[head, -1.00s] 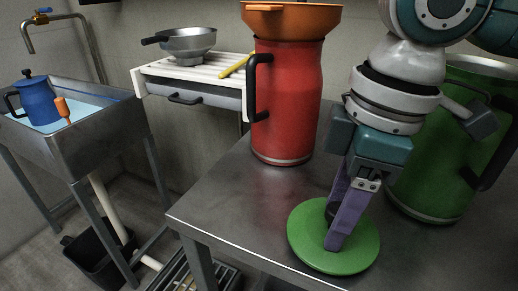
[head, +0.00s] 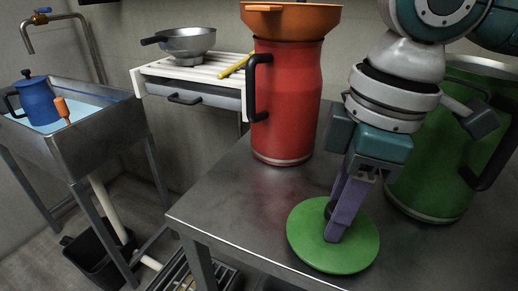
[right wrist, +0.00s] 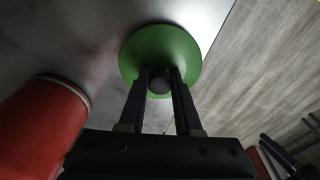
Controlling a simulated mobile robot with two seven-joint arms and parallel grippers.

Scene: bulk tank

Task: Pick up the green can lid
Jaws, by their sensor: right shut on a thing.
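The green can lid (head: 355,255) is a flat green disc on the metal table, near its front edge. It has a dark round knob at its centre. My right gripper (head: 331,222) comes down from above with its purple fingers closed on the knob, and it partly hides the knob in the head view. In the right wrist view the lid (right wrist: 185,50) shows with its dark knob (right wrist: 159,84) between the two fingertips of the right gripper (right wrist: 159,76). I cannot tell any gap between lid and table. My left gripper is not in view.
A red can (head: 287,110) with an orange strainer (head: 292,22) on top stands behind the lid. A green can (head: 430,180) stands to the right, close to my right arm. The bare metal table (head: 235,205) is clear left of the lid. A sink (head: 95,135) is far left.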

